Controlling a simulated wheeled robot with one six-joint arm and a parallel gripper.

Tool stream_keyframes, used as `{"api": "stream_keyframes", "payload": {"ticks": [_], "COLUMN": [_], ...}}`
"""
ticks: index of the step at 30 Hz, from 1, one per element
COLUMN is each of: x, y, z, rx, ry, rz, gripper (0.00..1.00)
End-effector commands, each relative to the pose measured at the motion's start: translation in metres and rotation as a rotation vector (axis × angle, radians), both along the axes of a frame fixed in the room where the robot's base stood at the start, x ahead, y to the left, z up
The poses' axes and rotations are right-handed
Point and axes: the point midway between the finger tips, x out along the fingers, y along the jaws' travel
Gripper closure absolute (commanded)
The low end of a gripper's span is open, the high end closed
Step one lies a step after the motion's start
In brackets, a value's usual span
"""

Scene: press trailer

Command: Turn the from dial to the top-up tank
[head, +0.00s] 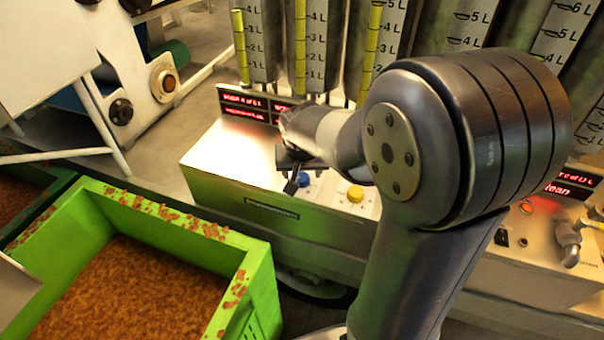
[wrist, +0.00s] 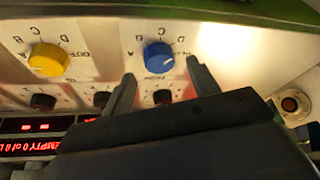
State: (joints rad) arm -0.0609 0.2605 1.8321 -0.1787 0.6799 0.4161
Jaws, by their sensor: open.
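The from dial is the blue knob (wrist: 158,57) on a pale panel in the wrist view, with the word FROM and several letters around it. In the head view the blue knob (head: 303,180) is partly hidden by my gripper (head: 292,176). In the wrist view my gripper (wrist: 160,70) is open and empty, its two fingertips on either side of the lower part of the blue knob. I cannot tell whether they touch it. The knob's pointer direction is unclear. Tall tanks (head: 320,45) with litre scales stand behind; I cannot tell which is the top-up tank.
A yellow knob (wrist: 48,60) sits beside the blue one, also in the head view (head: 355,193). Dark red buttons (wrist: 102,99) and red-lit displays (wrist: 28,146) lie near the knobs. A green crate (head: 262,290) of brown bits stands at front left.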

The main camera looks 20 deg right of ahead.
Motion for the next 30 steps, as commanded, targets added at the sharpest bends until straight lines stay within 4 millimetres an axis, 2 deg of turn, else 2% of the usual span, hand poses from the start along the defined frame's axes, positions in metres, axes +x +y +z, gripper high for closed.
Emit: {"api": "stream_keyframes", "payload": {"ticks": [6,17,30], "x": [0.008,0.01,0.01], "y": [-0.002,-0.002,-0.002], "z": [-0.021,-0.025,-0.024], "rx": [-0.001,0.0,0.0], "ry": [0.002,0.0,0.0], "rz": [0.001,0.001,0.001], "gripper": [0.43,0.43,0.78]}}
